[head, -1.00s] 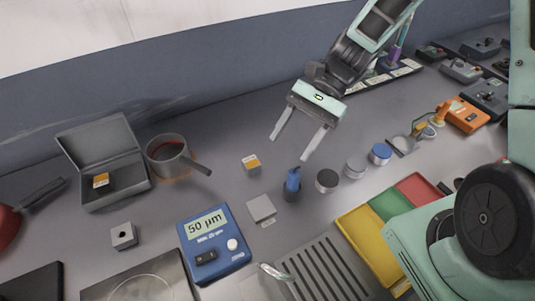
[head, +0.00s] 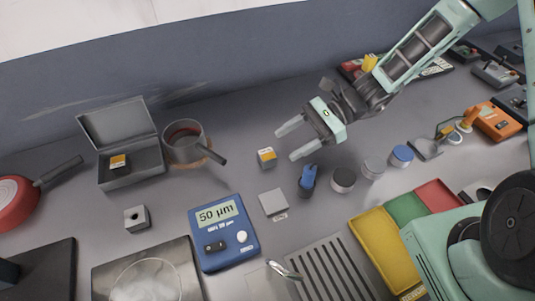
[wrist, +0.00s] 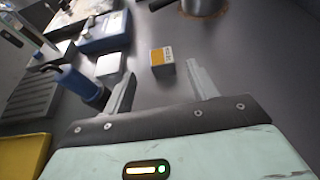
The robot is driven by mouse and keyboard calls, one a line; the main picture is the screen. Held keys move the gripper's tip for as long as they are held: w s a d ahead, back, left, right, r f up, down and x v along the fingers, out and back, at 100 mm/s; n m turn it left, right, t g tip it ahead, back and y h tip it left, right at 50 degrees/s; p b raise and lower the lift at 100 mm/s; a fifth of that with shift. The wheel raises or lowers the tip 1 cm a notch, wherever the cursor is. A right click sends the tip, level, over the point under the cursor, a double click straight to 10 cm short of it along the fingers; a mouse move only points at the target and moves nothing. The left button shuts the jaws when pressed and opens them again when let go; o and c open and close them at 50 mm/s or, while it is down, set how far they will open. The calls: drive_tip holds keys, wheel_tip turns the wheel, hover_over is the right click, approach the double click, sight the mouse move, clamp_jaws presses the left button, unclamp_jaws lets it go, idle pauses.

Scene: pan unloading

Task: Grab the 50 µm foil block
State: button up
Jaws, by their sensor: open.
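A small block (head: 267,158) with an orange and white label stands on the grey worktop, left of centre. It also shows in the wrist view (wrist: 162,62), just beyond and between my fingertips. A similar orange-labelled block (head: 118,162) sits in an open grey case (head: 130,178) at the left. Both labels are too small to read, so I cannot tell which is the 50 µm one. My gripper (head: 284,145) is open and empty, its fingers pointing left towards the block on the worktop, apart from it.
A blue gauge (head: 224,232) reads "50 µm". A pot (head: 184,143) stands left of the worktop block. A blue-handled tool (head: 307,180), a pale square plate (head: 273,202) and several round weights stand nearby. Coloured trays (head: 376,236) lie at the front right.

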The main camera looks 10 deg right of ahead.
sight(265, 155)
drive_tip(key=x, duration=0.3)
drive_tip(key=shift+a, duration=0.1)
drive_tip(key=shift+p+x, duration=1)
drive_tip(key=shift+x, duration=1.7)
drive_tip(key=shift+w+r, duration=0.1)
drive_tip(key=shift+r, duration=0.1)
drive_tip(key=c, duration=1.1)
